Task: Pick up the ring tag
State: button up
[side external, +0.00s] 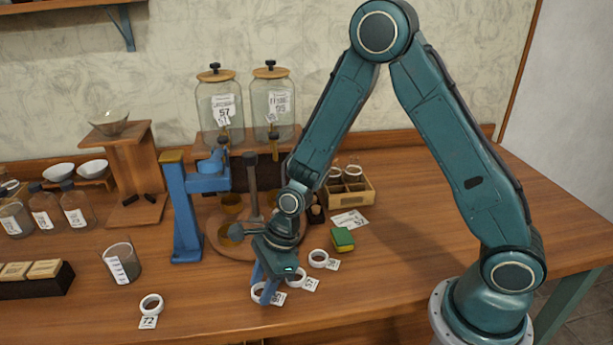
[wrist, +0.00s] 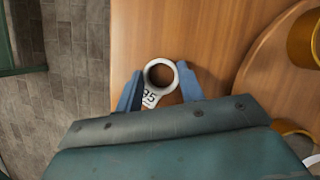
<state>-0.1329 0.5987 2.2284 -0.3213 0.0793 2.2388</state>
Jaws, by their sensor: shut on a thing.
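My gripper (side external: 263,290) points down over the front of the table. It is shut on a white ring tag (wrist: 151,68), whose ring sits between the two blue fingers in the wrist view. Its paper label, marked 95, is partly covered by the left finger and the gripper body. In the side view this ring (side external: 258,295) shows behind and beside the fingers, low at the tabletop; I cannot tell whether it touches the wood. Another ring tag (side external: 318,258) lies to the right, and one marked 72 (side external: 151,304) lies to the left.
A blue stand (side external: 182,212) and a round wooden board (side external: 218,238) with brass cups are behind my gripper. A green and yellow sponge (side external: 342,239) is to the right. A glass beaker (side external: 122,263) stands left. The right tabletop is clear.

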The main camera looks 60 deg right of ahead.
notch_tip(320, 180, up, 20)
dwell(0.7)
jog(key=shift+d+f, duration=0.1)
dwell(0.5)
jog(key=w+d+m, duration=0.1)
jog(key=w+d, duration=0.2)
jog(key=d, duration=0.5)
jog(key=w+d+m+t, duration=0.1)
jog(key=w+d+m, duration=0.1)
jog(key=d, duration=0.5)
jog(key=shift+w+d+f+m+h, duration=0.15)
jog(key=shift+w+d+m+h, duration=0.2)
jog(key=shift+w, duration=0.55)
jog(key=shift+f, duration=0.3)
jog(key=shift+f, duration=4.3)
